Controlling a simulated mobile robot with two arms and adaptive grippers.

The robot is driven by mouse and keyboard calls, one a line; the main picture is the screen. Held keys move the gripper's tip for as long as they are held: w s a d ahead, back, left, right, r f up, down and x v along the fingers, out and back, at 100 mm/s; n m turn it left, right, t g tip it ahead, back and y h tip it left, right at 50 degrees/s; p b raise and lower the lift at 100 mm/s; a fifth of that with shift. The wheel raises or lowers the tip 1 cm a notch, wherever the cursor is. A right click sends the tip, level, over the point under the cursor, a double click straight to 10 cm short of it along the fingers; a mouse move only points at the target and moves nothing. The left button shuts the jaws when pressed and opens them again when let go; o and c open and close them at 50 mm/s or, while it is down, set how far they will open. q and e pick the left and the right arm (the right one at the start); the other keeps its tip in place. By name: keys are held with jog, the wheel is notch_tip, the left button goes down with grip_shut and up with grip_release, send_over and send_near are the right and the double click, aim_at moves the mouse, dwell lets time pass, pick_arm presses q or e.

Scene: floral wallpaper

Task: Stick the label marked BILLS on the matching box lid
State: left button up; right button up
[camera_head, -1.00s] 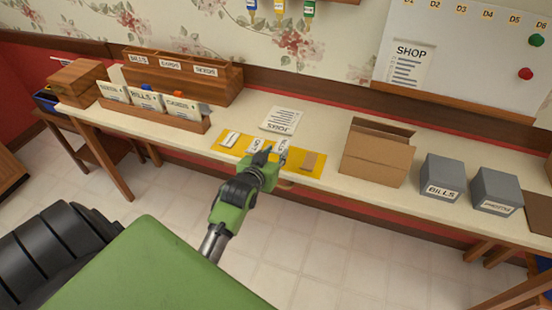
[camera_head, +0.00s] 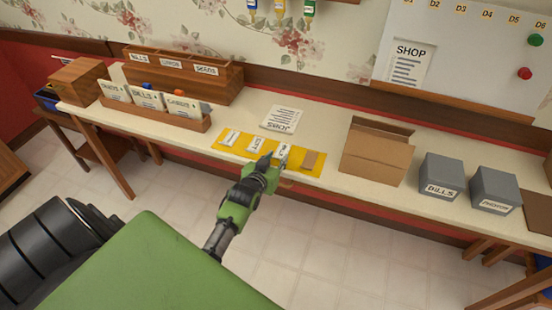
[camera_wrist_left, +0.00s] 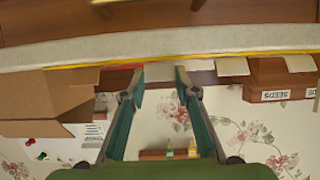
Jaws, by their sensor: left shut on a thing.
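A yellow mat (camera_head: 218,141) lies at the table's front edge. It carries white labels, one at the left (camera_head: 231,137) and one in the middle (camera_head: 256,144), and a brown piece (camera_head: 309,159). A grey box marked BILLS (camera_head: 441,169) stands to the right, apart from the gripper. My right gripper is out of view.
A second grey box (camera_head: 495,185) stands beside the BILLS box. An open cardboard box (camera_head: 376,157) stands between the mat and the grey boxes. A JOBS sheet (camera_head: 281,119) lies behind the mat. Wooden card trays (camera_head: 185,78) fill the left.

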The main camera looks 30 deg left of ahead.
pick_arm(q)
jog(key=o, duration=0.7)
jog(key=shift+f, duration=0.15)
